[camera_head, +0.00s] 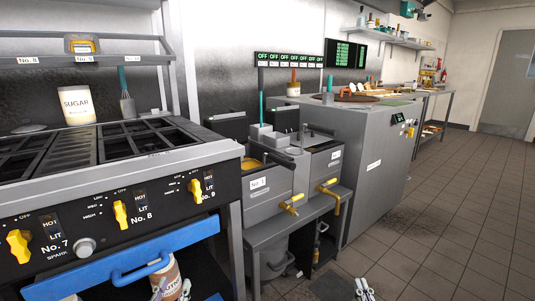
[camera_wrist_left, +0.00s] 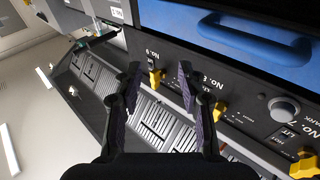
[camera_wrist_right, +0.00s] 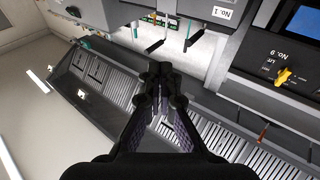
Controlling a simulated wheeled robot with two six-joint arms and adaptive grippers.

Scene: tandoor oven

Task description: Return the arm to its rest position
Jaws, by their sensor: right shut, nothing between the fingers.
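My left gripper (camera_head: 171,290) shows at the bottom edge of the head view, in front of the stove's blue oven handle area. In the left wrist view my left gripper (camera_wrist_left: 158,75) has its two fingers spread apart with nothing between them. My right gripper (camera_head: 364,288) shows low in the head view, over the tiled floor to the right of the fryer stand. In the right wrist view my right gripper (camera_wrist_right: 160,72) has its fingers together and holds nothing. Most of both arms is out of view.
The stove (camera_head: 120,185) with yellow knobs and a blue oven handle (camera_head: 150,270) stands close at left. A fryer (camera_head: 272,185) with yellow-handled taps and a grey tandoor cabinet (camera_head: 375,175) stand beyond. A labelled container (camera_head: 168,272) is behind my left gripper. The tiled floor (camera_head: 450,230) at right is clear.

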